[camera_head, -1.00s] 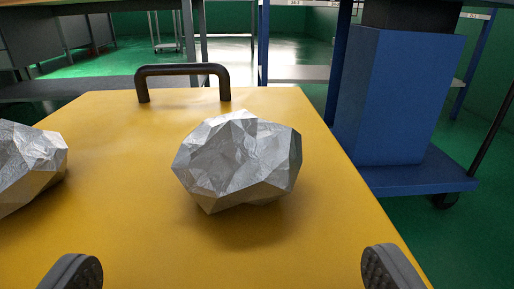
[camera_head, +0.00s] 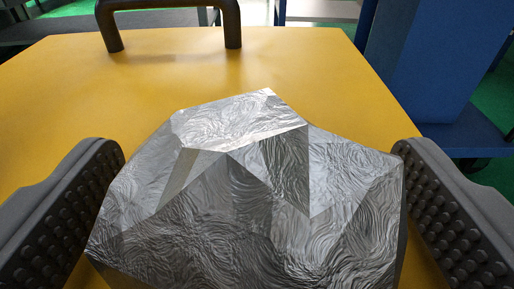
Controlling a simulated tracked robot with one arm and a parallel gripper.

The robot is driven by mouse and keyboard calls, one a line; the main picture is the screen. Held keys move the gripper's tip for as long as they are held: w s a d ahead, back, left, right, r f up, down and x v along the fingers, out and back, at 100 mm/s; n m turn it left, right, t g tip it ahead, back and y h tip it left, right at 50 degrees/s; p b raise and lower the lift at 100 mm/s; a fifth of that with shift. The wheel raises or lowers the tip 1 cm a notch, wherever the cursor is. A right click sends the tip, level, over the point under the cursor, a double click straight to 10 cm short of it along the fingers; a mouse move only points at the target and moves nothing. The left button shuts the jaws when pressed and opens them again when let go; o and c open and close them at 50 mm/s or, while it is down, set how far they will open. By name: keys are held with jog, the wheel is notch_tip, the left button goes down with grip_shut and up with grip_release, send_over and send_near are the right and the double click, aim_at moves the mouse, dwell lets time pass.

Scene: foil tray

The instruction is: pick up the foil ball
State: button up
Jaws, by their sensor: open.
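A crumpled silver foil ball (camera_head: 250,200) fills the lower middle of the view, resting on the yellow tray (camera_head: 300,60). Its lower part is cut off by the picture's bottom edge. My gripper (camera_head: 258,185) is open, with one dark studded finger on each side of the ball. The ball lies between the fingers, close to both pads. I cannot tell whether either pad touches it.
A dark handle (camera_head: 170,5) stands at the tray's far end. The yellow surface beyond the ball is clear. A blue cabinet (camera_head: 425,60) stands past the tray's right edge, over a green floor.

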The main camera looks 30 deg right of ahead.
aim_at(245, 149)
jog(key=c, duration=1.2)
jog(key=shift+r, duration=0.1)
jog(key=shift+r, duration=0.5)
jog(key=r+p, duration=0.1)
jog(key=r, duration=0.2)
jog(key=shift+s+a+p, duration=0.15)
jog(key=shift+a+p, duration=0.05)
jog(key=shift+p, duration=0.2)
jog(key=a+f+p+v, duration=0.1)
jog(key=f+p+v, duration=0.15)
jog(key=v, duration=1.25)
jog(key=a+r+n+t+y+p, duration=0.1)
jog(key=a+r+y+p, duration=0.1)
jog(key=r, duration=1.3)
jog(key=a+r+n+t+y+p, duration=0.1)
jog(key=a+r, duration=0.3)
jog(key=r, duration=1.1)
jog(key=shift+n+y+p, duration=0.35)
jog(key=shift+n+y, duration=0.25)
jog(key=shift+n, duration=0.1)
